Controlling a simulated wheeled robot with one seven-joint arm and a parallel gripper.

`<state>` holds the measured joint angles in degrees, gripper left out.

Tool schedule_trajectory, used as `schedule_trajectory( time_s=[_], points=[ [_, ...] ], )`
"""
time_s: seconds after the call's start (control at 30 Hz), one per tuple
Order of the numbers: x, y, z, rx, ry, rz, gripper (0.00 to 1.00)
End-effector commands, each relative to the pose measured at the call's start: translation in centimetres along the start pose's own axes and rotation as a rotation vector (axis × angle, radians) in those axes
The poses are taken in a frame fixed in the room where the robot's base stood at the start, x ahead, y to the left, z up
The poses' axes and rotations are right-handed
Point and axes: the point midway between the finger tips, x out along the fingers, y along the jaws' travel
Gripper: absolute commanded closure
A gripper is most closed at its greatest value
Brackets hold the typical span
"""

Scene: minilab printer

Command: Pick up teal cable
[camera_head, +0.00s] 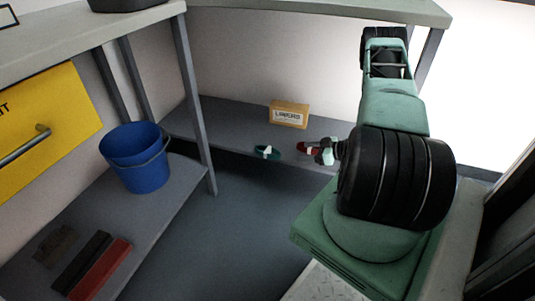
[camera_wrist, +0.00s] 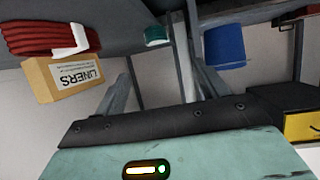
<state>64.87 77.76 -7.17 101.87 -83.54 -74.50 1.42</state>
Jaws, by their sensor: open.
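The teal cable (camera_head: 268,152) is a small coil with a white band. It lies on the lower shelf in the head view, left of my gripper, near the shelf's front edge. In the wrist view, which looks upside down, the teal cable (camera_wrist: 156,35) shows small at the top middle. My gripper (camera_head: 322,152) is over the right part of the shelf, close beside a red cable, and apart from the teal cable. It is open; its fingertips are small in the head view, and I cannot tell if they touch the red cable.
The red cable (camera_head: 308,148), also banded in white, shows large in the wrist view (camera_wrist: 45,36). A LINERS box (camera_head: 289,114) stands behind the cables. A blue bucket (camera_head: 136,158) stands on the left shelf. A table leg (camera_head: 194,100) rises left of the teal cable.

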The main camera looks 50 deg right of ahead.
Motion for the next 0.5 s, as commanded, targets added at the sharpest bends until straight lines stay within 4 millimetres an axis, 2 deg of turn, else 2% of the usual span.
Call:
schedule_trajectory(
  time_s=[0.3,0.5],
  points=[
    [6.8,0.0,0.4,-0.004,0.000,-0.003,0.27],
    [10.3,0.0,0.2,-0.004,0.000,-0.002,0.27]
  ],
)
